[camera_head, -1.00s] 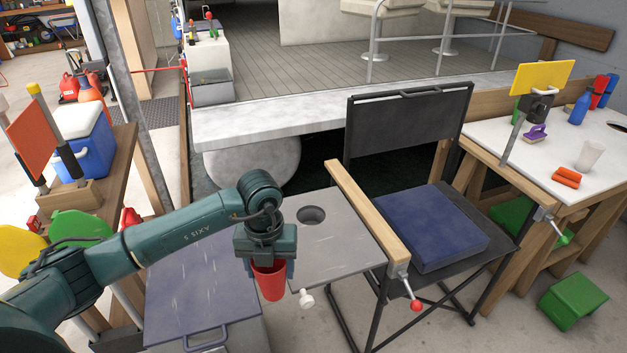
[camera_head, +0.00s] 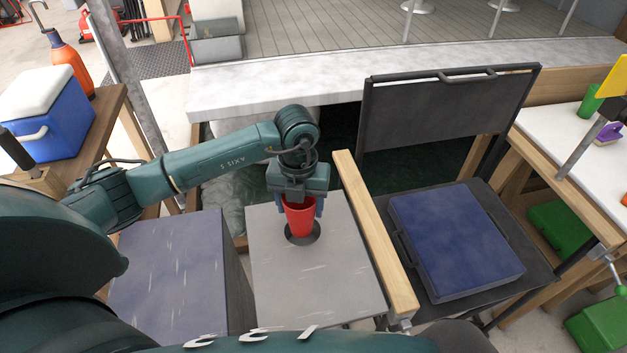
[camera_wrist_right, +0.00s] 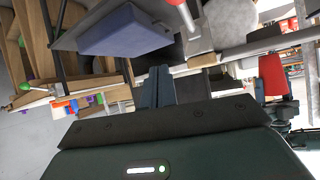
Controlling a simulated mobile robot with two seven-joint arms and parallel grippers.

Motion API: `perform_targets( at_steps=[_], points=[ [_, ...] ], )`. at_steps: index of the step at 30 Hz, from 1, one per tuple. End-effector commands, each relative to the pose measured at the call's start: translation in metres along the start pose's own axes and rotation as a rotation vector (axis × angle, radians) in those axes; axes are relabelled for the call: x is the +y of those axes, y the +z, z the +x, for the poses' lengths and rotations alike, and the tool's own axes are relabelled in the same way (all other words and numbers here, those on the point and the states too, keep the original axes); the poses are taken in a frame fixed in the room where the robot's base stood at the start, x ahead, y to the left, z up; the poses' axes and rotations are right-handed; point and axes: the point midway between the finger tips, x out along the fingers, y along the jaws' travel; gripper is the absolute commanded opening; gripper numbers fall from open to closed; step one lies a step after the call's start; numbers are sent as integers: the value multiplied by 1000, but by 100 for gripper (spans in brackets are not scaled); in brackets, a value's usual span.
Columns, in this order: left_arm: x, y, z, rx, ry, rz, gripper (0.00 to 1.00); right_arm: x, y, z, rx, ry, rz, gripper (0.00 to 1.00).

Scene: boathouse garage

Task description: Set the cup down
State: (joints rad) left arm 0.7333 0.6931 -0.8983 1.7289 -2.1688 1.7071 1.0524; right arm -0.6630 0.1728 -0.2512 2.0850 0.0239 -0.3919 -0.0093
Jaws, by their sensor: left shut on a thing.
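The red cup (camera_head: 300,218) is upright in my left gripper (camera_head: 301,208), which is shut on it. It is over the round dark cup hole (camera_head: 303,241) in the grey side table (camera_head: 345,275) beside the chair. The hole's rim shows around the cup's lower end; I cannot tell whether the base is inside the hole or just above it. The cup also shows in the right wrist view (camera_wrist_right: 272,75). There my right gripper (camera_wrist_right: 160,72) has its fingers together with nothing between them.
A wooden armrest (camera_head: 375,235) runs close along the table's right side. Beyond it is the chair with a blue cushion (camera_head: 455,240). A blue-grey box lid (camera_head: 170,270) is to the left. The table top around the hole is clear.

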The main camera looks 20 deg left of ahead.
Motion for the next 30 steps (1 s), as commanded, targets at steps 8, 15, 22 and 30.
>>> perform_targets(
  at_steps=[8,15,22,30],
  points=[
    [0,0,0,0,0,0,38,-1,4,-1,-10,-1,2,0],
    [0,0,0,-1,0,0,38,-2,8,-2,-16,-2,4,0],
    [0,0,13,1,0,0,38,-3,12,3,-6,-6,4,0],
    [0,0,40,1,1,0,38,-9,9,10,40,-32,5,0]
  ],
)
